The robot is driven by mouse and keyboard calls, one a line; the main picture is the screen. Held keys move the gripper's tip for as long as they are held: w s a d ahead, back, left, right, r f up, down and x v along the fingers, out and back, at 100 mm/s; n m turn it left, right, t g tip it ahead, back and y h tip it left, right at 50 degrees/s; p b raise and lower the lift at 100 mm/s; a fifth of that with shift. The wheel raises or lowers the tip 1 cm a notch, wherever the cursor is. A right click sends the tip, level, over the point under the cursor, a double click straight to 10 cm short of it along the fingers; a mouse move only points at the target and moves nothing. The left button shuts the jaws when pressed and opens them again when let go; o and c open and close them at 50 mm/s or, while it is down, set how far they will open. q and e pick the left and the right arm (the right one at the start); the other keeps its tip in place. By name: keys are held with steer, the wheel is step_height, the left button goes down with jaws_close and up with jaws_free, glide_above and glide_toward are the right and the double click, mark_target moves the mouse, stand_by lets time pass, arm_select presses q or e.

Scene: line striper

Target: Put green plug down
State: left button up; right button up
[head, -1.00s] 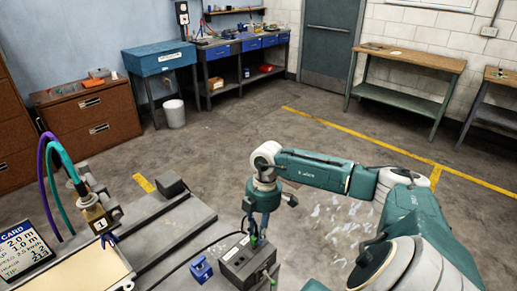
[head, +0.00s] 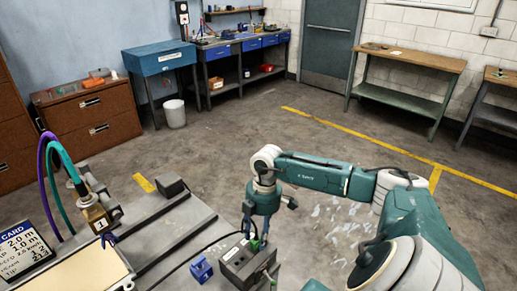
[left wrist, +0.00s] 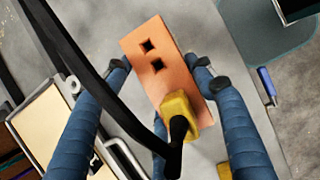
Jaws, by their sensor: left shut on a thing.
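In the head view the green plug (head: 256,244) is a small patch at the top of a dark grey socket box (head: 238,256). In the left wrist view my left gripper (left wrist: 163,75) is shut on an orange block (left wrist: 150,37) with two square holes. A yellow plug (left wrist: 178,105) with a black end sits against the block's lower part. My left gripper is not clear in the head view.
A blue block (head: 201,268) lies left of the socket box. A black cable runs from the box across the grey bench (head: 165,228). Purple and teal hoses (head: 58,175) arch at the left above a card (head: 24,241). The floor behind is open.

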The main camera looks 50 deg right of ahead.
step_height(320, 180, up, 13)
steer(key=d, duration=0.1)
steer(key=shift+d, duration=0.25)
steer(key=shift+c, duration=0.9)
